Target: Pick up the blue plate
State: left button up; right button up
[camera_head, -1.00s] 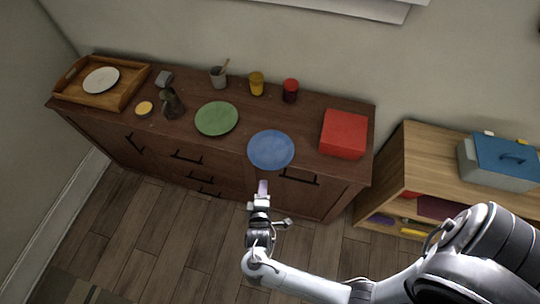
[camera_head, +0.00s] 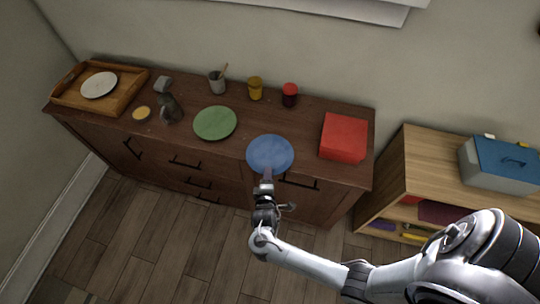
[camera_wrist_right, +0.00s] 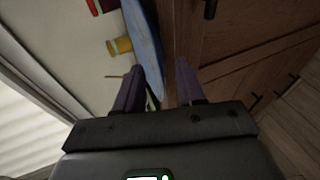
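The blue plate (camera_head: 270,153) lies flat at the front edge of the dark wooden cabinet top. It also shows edge-on in the right wrist view (camera_wrist_right: 144,35). My right gripper (camera_head: 267,174) is at the plate's front rim, its fingers pointing toward the plate. In the right wrist view the two purple fingers (camera_wrist_right: 160,75) are apart, and the plate's rim shows in the gap beyond them. I cannot tell whether a finger touches the plate. My left gripper is not in view.
A green plate (camera_head: 215,123) lies left of the blue one, and a red box (camera_head: 343,137) stands to its right. A yellow cup (camera_head: 255,88) and a dark red jar (camera_head: 289,95) stand behind. A wooden tray (camera_head: 129,92) is far left. A low shelf (camera_head: 430,150) stands right.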

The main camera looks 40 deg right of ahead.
jog(key=shift+w+d+f, duration=0.25)
jog(key=shift+w+d, duration=0.2)
jog(key=shift+w, duration=0.1)
grip_shut()
jog(key=shift+r, duration=0.15)
